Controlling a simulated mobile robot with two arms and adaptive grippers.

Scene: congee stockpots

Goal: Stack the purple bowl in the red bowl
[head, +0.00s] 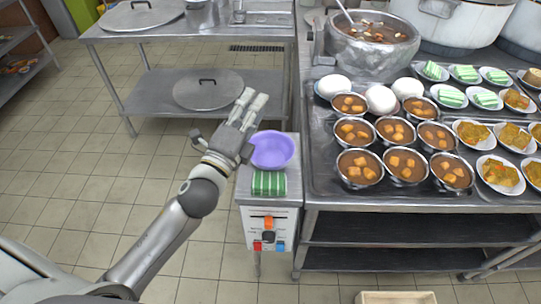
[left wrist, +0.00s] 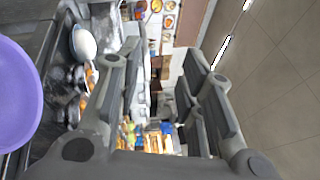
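The purple bowl (head: 272,150) sits on a small metal stand (head: 286,198) left of the food counter. It also shows, cut off, at the left edge of the left wrist view (left wrist: 18,95). My left gripper (head: 250,104) is just left of and behind the bowl in the head view, its fingers pointing up and away. Its fingers (left wrist: 168,85) are spread with nothing held between them. I cannot tell whether it touches the bowl. I see no red bowl in either view. My right gripper is not in view.
A green striped item (head: 269,183) lies in front of the bowl. The counter (head: 330,190) at right is crowded with soup bowls (head: 358,168), plates and a stockpot (head: 372,58). A steel table (head: 200,30) stands behind. The tiled floor at left is clear.

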